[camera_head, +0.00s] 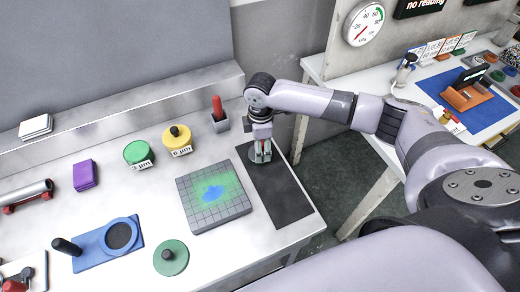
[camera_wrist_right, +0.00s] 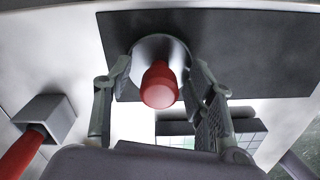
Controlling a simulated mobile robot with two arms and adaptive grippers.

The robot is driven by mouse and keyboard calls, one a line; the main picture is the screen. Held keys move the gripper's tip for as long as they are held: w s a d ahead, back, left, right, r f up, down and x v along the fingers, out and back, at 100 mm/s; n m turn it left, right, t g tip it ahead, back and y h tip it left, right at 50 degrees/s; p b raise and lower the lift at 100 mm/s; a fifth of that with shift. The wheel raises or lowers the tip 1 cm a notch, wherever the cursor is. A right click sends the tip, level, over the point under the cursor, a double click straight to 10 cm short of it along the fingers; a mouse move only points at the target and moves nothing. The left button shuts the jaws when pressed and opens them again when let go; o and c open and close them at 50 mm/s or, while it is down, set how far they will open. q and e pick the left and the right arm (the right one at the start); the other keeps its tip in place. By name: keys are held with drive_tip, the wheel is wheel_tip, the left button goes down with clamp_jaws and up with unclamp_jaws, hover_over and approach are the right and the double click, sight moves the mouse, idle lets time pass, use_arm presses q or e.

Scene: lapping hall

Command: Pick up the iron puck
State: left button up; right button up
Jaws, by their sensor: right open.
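The iron puck (camera_wrist_right: 148,47) shows in the wrist view as a grey metal disc with a red knob (camera_wrist_right: 160,86) standing up from it. It sits on the dark mat (camera_head: 282,196) at the right end of the bench. My right gripper (camera_head: 261,157) points down over the mat. In the wrist view its fingers (camera_wrist_right: 162,80) are open, one on each side of the red knob, and whether they touch it is not clear. In the head view the gripper largely hides the puck. My left gripper is not in view.
A gridded plate (camera_head: 214,205) with a green and blue patch lies left of the mat. A grey holder with a red handle (camera_head: 217,108) stands behind. The bench's front right edge is close to the mat.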

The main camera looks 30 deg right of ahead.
drive_tip(key=shift+c, duration=0.5)
clamp_jaws()
idle(0.3)
